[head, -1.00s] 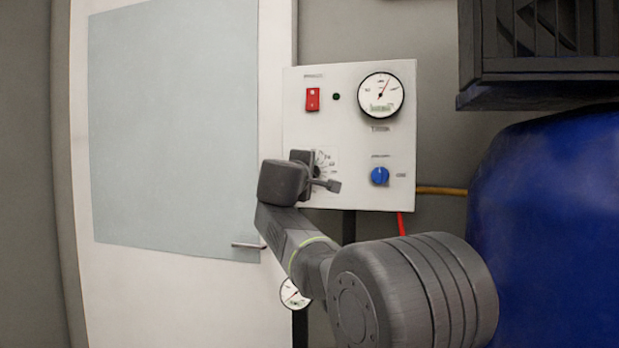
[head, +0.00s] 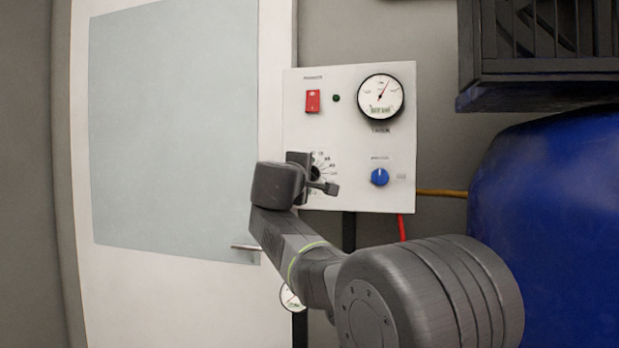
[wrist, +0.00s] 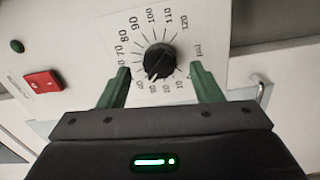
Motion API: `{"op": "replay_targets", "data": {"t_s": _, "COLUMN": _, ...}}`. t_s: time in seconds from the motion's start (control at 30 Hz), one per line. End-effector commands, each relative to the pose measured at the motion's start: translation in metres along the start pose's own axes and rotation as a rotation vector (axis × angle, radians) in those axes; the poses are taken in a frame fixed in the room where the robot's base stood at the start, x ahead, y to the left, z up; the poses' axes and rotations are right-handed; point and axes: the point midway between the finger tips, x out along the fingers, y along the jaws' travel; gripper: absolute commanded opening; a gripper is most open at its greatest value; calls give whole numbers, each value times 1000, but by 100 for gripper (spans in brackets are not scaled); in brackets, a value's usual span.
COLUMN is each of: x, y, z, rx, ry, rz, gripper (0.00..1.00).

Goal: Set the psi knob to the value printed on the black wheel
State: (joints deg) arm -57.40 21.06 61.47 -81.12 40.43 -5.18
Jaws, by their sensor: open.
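The psi knob (wrist: 158,61) is black and round with a white pointer line, in the middle of a printed scale in the wrist view. Its line points down and slightly left, among the low numbers; the exact value is too small to read. The scale runs up to 120. My gripper (wrist: 159,70) is open, with one green finger on each side of the knob and visible gaps between. In the head view my gripper (head: 312,178) covers most of the knob and part of its scale (head: 325,160). I cannot make out a black wheel in either view.
The white panel (head: 350,130) also carries a red switch (head: 313,101), a green lamp (head: 336,98), a gauge (head: 380,97) and a blue knob (head: 380,177). A door (head: 175,130) stands left. A large blue body (head: 560,220) and a dark shelf (head: 540,90) are at right.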

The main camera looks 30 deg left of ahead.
Motion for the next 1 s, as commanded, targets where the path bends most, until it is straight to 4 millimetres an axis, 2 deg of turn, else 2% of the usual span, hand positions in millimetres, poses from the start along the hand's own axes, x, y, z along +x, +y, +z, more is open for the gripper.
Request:
{"op": "replay_targets", "data": {"t_s": 0.2, "x": -53, "y": 0, "z": 0, "rx": 1, "ry": 4, "rz": 1, "gripper": 59}}
{"op": "replay_targets", "data": {"t_s": 0.43, "x": -96, "y": 0, "z": -1, "rx": 0, "ry": 4, "rz": 0, "gripper": 59}}
{"op": "replay_targets", "data": {"t_s": 0.63, "x": -111, "y": 0, "z": 0, "rx": 1, "ry": 1, "rz": 0, "gripper": 59}}
{"op": "replay_targets", "data": {"t_s": 1.0, "x": -112, "y": 0, "z": 0, "rx": 0, "ry": 0, "rz": -1, "gripper": 59}}
